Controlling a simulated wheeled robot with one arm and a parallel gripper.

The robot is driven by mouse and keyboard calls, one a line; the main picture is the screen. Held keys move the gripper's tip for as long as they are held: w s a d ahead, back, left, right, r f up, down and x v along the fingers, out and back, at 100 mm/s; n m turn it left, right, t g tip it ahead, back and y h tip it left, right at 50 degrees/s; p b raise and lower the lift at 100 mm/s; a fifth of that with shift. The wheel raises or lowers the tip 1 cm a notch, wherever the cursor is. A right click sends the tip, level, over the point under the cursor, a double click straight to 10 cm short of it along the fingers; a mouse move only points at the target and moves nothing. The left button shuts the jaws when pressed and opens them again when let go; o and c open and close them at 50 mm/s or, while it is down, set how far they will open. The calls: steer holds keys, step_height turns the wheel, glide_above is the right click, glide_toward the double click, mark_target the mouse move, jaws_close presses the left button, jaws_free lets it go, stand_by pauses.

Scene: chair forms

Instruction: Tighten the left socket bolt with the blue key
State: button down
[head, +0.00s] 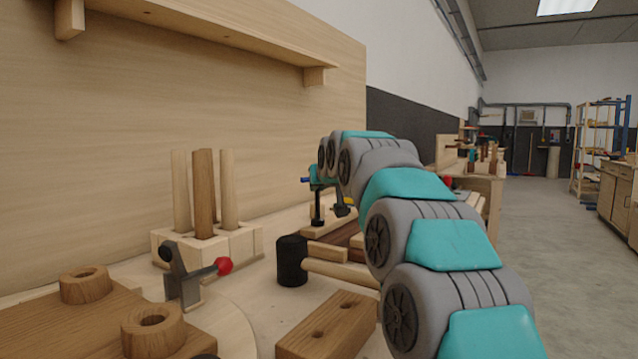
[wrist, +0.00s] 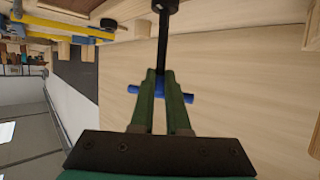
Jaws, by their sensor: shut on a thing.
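The blue key has a blue crossbar handle (wrist: 176,93) and a dark shaft (wrist: 162,45). My gripper (wrist: 162,82) is shut on the key at the handle, in the wrist view. The shaft runs from the fingers to a wider black end at the top edge of that view. In the head view my gripper (head: 322,178) is small and far off, beyond my arm. A bit of the blue handle (head: 306,180) shows at its left, with a dark upright part (head: 317,212) below. I cannot make out the left socket bolt or whether the key sits in it.
A wooden block with upright dowels (head: 206,240), a red-knobbed clamp (head: 190,275), a black-headed mallet (head: 292,260) and a holed wooden block (head: 326,325) stand nearer on the bench. A yellow bar with blue parts (wrist: 62,25) lies near the gripper. A tall wooden panel (head: 200,110) borders the left.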

steer(key=shift+n+y+p, duration=0.4)
steer(key=shift+n+y, duration=0.2)
steer(key=shift+y, duration=0.1)
steer(key=shift+a+r, duration=0.1)
steer(key=shift+r, duration=2.4)
